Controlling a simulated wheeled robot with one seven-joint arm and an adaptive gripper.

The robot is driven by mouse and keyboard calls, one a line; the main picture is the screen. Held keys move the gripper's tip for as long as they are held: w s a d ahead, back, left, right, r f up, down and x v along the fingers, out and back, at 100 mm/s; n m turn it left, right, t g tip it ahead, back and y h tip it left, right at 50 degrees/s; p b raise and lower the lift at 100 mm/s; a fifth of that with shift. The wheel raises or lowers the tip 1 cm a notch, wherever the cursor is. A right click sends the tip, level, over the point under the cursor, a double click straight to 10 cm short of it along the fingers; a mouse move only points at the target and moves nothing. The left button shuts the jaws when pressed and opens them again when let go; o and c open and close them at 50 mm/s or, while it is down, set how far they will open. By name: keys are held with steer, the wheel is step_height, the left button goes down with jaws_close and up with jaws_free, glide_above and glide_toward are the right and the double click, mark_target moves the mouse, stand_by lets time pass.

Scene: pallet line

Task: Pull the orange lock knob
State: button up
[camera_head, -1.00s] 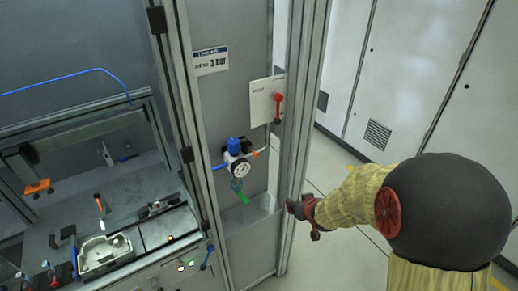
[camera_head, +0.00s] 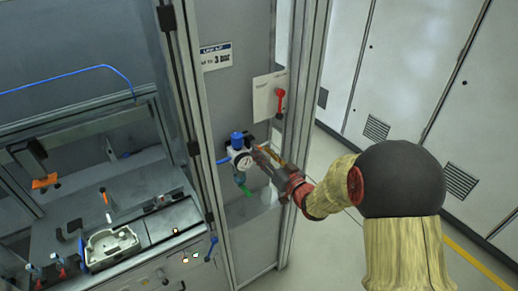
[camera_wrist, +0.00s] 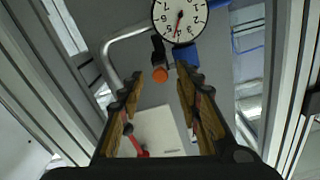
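The orange lock knob (camera_wrist: 160,74) shows in the wrist view as a small orange cap on a short black stem, close to the pressure gauge (camera_wrist: 180,18). My gripper (camera_wrist: 160,84) is open, with one finger on either side of the knob in that picture. I cannot tell whether the fingers touch it. In the head view my gripper (camera_head: 260,161) reaches into the cabinet from the right, close beside the regulator and its gauge (camera_head: 243,160). A blue knob (camera_head: 237,139) tops the regulator. The orange part is mostly hidden by my gripper there.
A red handle (camera_head: 280,98) is above my gripper, near a white label plate (camera_head: 264,97). The cabinet's metal post (camera_head: 306,100) stands close to my arm. A workbench with a pale tray (camera_head: 110,248) is at left. Open floor lies at right.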

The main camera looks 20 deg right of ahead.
mark_target(259, 147)
steer(key=shift+x, duration=1.65)
steer(key=shift+c, duration=0.5)
steer(key=c, duration=0.8)
